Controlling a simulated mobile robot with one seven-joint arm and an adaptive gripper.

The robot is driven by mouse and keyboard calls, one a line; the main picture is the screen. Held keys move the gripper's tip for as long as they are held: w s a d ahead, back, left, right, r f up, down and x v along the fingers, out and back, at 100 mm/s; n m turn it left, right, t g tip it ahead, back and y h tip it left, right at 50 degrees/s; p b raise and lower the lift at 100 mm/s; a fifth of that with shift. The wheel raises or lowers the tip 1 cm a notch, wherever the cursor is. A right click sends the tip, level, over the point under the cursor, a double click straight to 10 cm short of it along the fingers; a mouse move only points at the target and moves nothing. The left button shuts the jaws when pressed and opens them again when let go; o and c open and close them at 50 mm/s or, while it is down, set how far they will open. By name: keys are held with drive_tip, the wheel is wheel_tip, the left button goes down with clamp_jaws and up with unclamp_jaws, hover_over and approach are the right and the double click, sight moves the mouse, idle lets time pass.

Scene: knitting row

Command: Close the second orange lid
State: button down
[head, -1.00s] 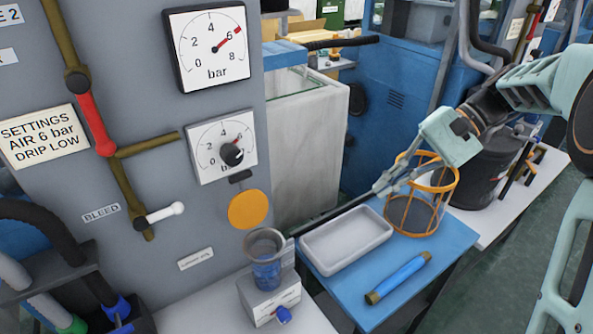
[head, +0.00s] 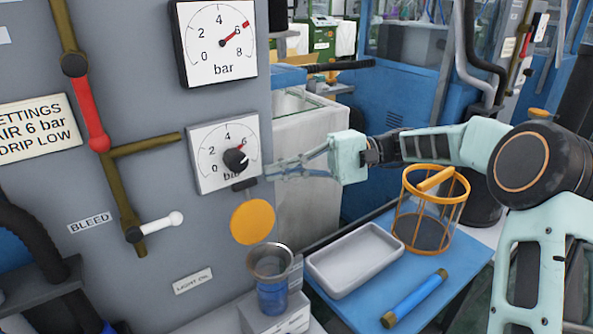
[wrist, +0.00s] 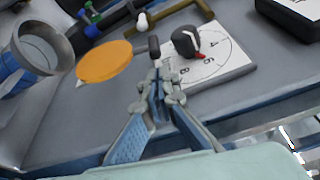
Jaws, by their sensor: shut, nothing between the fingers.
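An orange round lid (head: 253,222) hangs below the lower gauge, under a dark hinge block (head: 244,184), above a glass cup (head: 270,280) with blue liquid. The lid stands tilted up against the panel, clear of the cup's open top. In the wrist view the lid (wrist: 104,61) lies left of my fingers, with the cup (wrist: 40,48) further left. My gripper (head: 268,171) is shut and empty beside the hinge block, in front of the panel. Its tips (wrist: 156,72) look close to the hinge block; contact cannot be told. Only one orange lid is clear to me.
The lower gauge (head: 220,150) with its black knob (head: 236,160) sits just left of my fingertips. A white tray (head: 355,262), a blue tube (head: 414,298) and an orange wire basket (head: 432,210) stand on the blue table (head: 455,285). The upper gauge (head: 215,40) is above.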

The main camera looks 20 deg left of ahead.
drive_tip(key=shift+x, duration=1.5)
drive_tip(key=shift+s+d+b, duration=0.1)
drive_tip(key=shift+b, duration=0.25)
